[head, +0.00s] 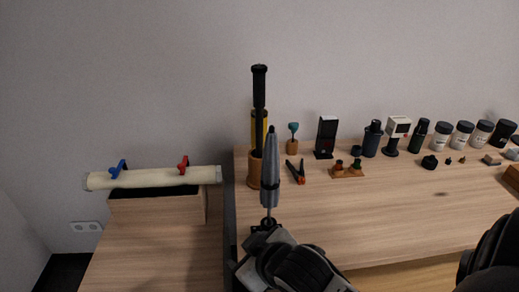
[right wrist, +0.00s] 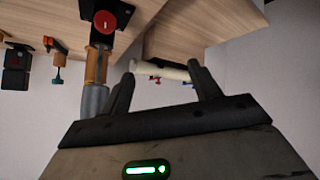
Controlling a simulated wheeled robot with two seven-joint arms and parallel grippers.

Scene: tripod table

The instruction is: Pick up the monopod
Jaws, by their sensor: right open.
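The monopod, as best I can tell, is the pole with a black grip (head: 259,88) and a yellow section, upright in a brown round holder (head: 253,178) at the table's left end. In the right wrist view the brown holder (right wrist: 97,66) shows left of the fingers. My left gripper is out of view.
A cream tube (head: 150,178) with blue and red clamps lies on a box at left. Pliers-like clamp (head: 296,172), black device (head: 326,138) and several jars stand right of the holder. A black part with a red knob (right wrist: 105,22) is near my right gripper. The table's front middle is clear.

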